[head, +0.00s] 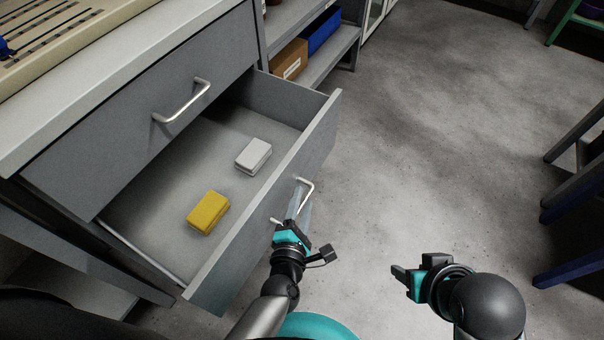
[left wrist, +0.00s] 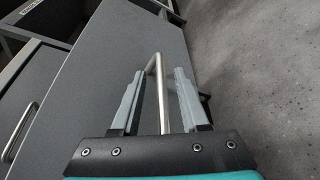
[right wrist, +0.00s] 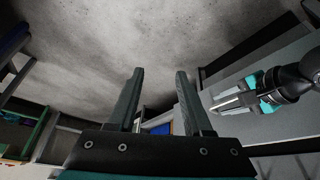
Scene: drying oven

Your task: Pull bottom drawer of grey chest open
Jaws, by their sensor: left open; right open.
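The grey chest's bottom drawer (head: 317,150) stands well open in the head view, with a yellow box (head: 208,212) and a white box (head: 253,155) inside. Its metal bar handle (head: 307,187) is on the drawer front. My left gripper (head: 293,215) is at this handle with its fingers open. In the left wrist view the handle (left wrist: 158,90) lies between the two fingers (left wrist: 156,100), with gaps on both sides. The upper drawer (head: 170,100) is closed. My right gripper (head: 408,277) is open and empty over the floor to the right.
A shelf with a brown box (head: 289,60) and a blue bin (head: 324,30) stands behind the drawer. Dark blue-legged furniture (head: 574,205) is at the right edge. The grey floor (head: 430,130) between is clear. A beige slotted tray (head: 70,30) lies on the chest top.

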